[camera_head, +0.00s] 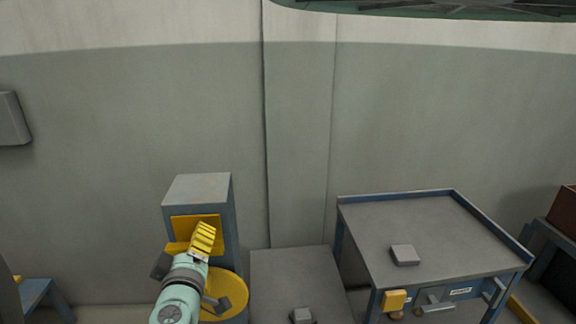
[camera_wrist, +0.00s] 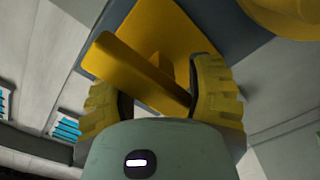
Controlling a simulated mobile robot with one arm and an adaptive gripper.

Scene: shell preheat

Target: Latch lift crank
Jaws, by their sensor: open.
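A blue-grey cabinet (camera_head: 200,188) stands against the wall with a yellow plate (camera_head: 190,222) on its front. A yellow bar, which looks like the crank (camera_head: 176,248), sticks out in front of the plate, partly hidden by my gripper (camera_head: 204,238). In the wrist view, my gripper (camera_wrist: 160,78) is open, with a ribbed yellow finger on each side. The yellow bar (camera_wrist: 138,68) runs slantwise between the fingers, with the yellow plate (camera_wrist: 160,25) behind it. The bar's right end is close to the right finger; I cannot tell whether they touch.
A yellow disc (camera_head: 232,296) sits low on the cabinet, beside my arm. A low grey block (camera_head: 290,270) stands to the right. Further right is a blue-edged table (camera_head: 420,225) with a small grey box (camera_head: 404,254) on it. A blue stand (camera_head: 38,293) is at the lower left.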

